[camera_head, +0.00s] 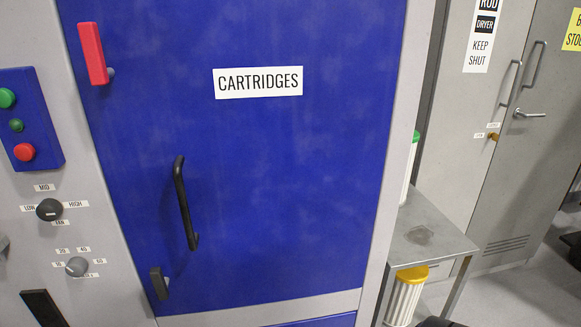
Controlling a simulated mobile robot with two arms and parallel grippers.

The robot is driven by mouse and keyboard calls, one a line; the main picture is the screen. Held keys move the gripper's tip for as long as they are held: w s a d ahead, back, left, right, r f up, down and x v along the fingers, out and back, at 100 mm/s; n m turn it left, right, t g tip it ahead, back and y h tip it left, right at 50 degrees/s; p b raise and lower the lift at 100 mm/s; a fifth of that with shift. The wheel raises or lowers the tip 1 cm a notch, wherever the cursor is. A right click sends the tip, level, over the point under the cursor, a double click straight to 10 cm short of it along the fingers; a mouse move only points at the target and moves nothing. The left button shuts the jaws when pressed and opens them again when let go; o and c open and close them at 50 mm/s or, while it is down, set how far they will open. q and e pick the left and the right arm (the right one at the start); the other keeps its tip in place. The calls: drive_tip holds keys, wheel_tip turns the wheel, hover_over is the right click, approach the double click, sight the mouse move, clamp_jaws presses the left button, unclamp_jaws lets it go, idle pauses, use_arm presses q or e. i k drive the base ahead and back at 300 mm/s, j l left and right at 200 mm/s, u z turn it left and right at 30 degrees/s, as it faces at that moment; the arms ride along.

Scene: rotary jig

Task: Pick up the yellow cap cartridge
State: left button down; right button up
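A white ribbed cylinder with a yellow top (406,297) shows at the bottom, right of the blue cabinet and below the level of a small metal bench top. It looks upright; its lower end is cut off by the picture edge, and I cannot tell what it stands on. A blue door labelled CARTRIDGES (290,170) fills the middle and looks shut, hiding whatever is inside. It has a black bar handle (182,205), a red lever (92,53) at the upper left and a dark latch (158,283) at the lower left.
A grey metal bench (428,233) stands right of the cabinet, with a green-topped white cylinder (409,170) partly hidden behind the cabinet edge. A control panel with buttons (30,120) and knobs is at left. Grey doors (490,150) stand behind; floor shows at lower right.

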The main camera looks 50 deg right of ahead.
sight(409, 283)
drive_tip(key=z, duration=2.4)
